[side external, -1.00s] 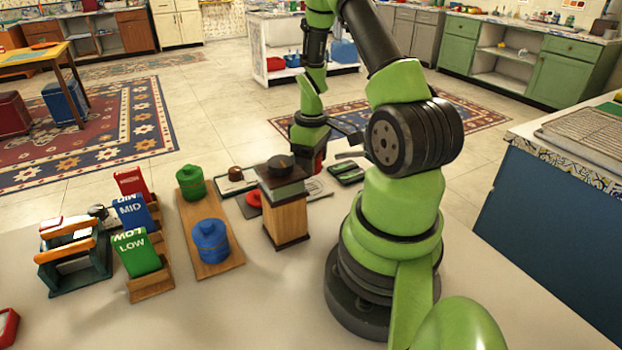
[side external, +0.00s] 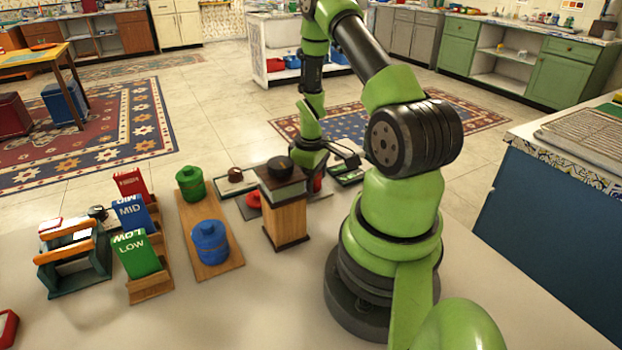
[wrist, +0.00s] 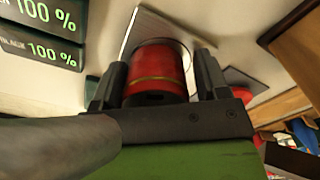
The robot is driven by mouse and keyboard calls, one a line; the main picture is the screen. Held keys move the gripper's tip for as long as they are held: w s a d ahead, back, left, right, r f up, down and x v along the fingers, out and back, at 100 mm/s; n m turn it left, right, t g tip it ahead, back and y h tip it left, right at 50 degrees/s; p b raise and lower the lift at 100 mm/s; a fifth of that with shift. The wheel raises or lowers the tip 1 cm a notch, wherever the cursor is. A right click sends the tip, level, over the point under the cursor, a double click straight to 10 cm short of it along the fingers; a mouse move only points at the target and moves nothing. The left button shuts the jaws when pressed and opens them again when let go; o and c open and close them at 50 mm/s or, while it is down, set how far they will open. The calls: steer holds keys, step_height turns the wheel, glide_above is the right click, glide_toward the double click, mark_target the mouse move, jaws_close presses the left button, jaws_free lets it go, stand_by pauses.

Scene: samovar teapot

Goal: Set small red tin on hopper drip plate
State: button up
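The small red tin (wrist: 158,68), with a gold band and a dark lower rim, sits between the two fingers of my gripper (wrist: 160,85) in the wrist view. The fingers appear shut on its sides. A grey metal plate (wrist: 150,22), seemingly the drip plate, lies right behind the tin; I cannot tell whether the tin touches it. In the side view the hopper (side external: 286,215), a wooden box with a dark top, stands in front of my gripper (side external: 316,172).
A second red object (side external: 253,199) lies left of the hopper. Dark devices with green 100 % readouts (wrist: 45,40) stand close to the gripper. A wooden tray (side external: 220,262) holds a green canister (side external: 190,184) and a blue canister (side external: 210,243). Labelled boxes (side external: 135,255) stand farther left.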

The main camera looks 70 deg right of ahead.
steer(key=w+a+r+t, duration=0.1)
steer(key=w+a+r, duration=0.1)
steer(key=r, duration=0.7)
steer(key=w+a+r, duration=0.1)
steer(key=a+r, duration=0.2)
steer(key=r, duration=0.6)
steer(key=s+a+r+m+t+y, duration=0.1)
steer(key=s+a+r+t, duration=0.2)
steer(key=a+r, duration=0.3)
steer(key=s+a+r+m+t+y, duration=0.1)
steer(key=s+a+r+t, duration=0.2)
steer(key=a, duration=1)
step_height(320, 180, up, 3)
steer(key=shift+s+a+r, duration=0.2)
steer(key=shift+s+a, duration=0.1)
steer(key=shift+a, duration=0.05)
